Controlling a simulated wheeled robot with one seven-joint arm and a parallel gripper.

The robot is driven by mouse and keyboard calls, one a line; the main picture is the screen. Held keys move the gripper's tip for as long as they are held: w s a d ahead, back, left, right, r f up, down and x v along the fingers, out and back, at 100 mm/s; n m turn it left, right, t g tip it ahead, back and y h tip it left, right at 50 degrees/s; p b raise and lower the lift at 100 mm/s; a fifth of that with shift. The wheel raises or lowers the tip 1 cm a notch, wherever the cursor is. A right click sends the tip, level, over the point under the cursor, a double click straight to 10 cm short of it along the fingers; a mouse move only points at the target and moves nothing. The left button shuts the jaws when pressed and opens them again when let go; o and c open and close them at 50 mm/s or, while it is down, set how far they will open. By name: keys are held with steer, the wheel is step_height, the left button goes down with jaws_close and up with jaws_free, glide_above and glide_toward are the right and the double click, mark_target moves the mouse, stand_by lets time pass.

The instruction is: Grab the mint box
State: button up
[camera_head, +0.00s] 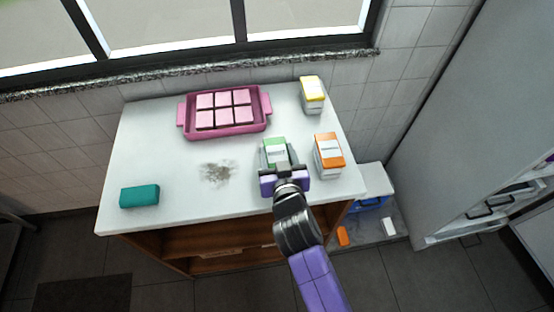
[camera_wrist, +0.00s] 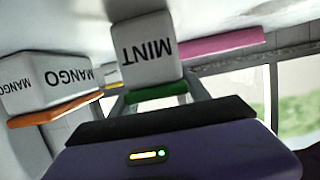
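The mint box (camera_head: 275,151) is white with a green lid and stands upright on the white counter. In the wrist view, the picture is upside down and the mint box (camera_wrist: 148,50) shows the word MINT, with its green lid towards my gripper. My gripper (camera_head: 280,168) is at the near side of the mint box. In the wrist view, the pale fingers of my gripper (camera_wrist: 157,97) lie one on each side of the green lid. They look open, with no clear grip on the box. The fingertips are partly hidden.
An orange-lidded mango box (camera_head: 328,157) stands close to the right, and a yellow-lidded box (camera_head: 312,96) at the back right. A pink tray (camera_head: 268,101) holds several pink squares. A teal block (camera_head: 139,196) lies front left. A dark stain (camera_head: 217,173) marks the otherwise clear middle.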

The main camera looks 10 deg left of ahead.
steer(key=c, duration=0.7)
jaws_close()
steer(key=shift+r, duration=0.15)
